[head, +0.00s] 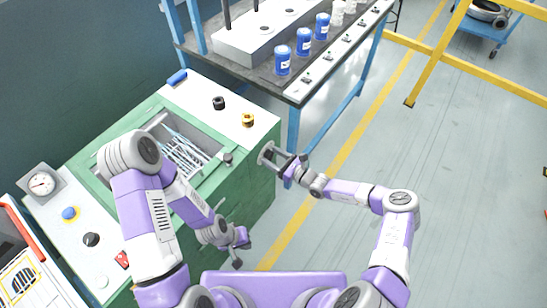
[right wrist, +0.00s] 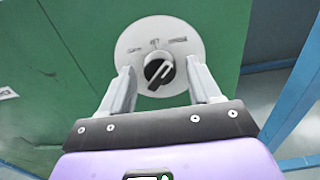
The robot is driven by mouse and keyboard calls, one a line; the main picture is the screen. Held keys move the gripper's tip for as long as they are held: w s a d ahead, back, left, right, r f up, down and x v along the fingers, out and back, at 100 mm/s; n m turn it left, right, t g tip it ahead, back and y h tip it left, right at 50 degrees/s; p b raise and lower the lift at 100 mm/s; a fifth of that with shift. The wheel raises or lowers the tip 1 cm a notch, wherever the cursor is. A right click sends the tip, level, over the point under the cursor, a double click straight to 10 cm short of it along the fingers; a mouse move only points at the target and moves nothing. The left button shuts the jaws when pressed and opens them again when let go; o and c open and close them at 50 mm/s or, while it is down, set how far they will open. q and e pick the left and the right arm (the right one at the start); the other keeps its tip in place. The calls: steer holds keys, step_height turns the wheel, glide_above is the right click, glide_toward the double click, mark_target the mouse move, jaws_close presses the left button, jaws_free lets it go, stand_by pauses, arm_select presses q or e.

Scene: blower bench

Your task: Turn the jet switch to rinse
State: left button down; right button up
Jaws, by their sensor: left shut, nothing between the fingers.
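The jet switch (right wrist: 157,71) is a black knob with a pale pointer mark on a round white plate (right wrist: 138,36), on the green side panel, in the right wrist view. Its grip bar slants from lower left to upper right. Small labels sit left, top and right on the plate, too blurred to read surely. My right gripper (right wrist: 160,66) is open, one finger on each side of the knob, with gaps showing. In the head view the right gripper (head: 274,158) is at the green machine's right side. My left gripper (head: 239,249) is shut and empty, low in front of the machine.
The green machine (head: 255,192) has an open basin (head: 190,158) and a white top with a black knob (head: 218,103) and a yellow one (head: 248,120). A blue-legged bench (head: 292,130) with blue cans stands behind. The floor to the right is clear up to a yellow rail (head: 430,48).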

steer(key=p+v, duration=0.1)
steer(key=v, duration=0.6)
steer(key=shift+s+d, duration=0.2)
steer(key=shift+d, duration=0.05)
stand_by(0.5)
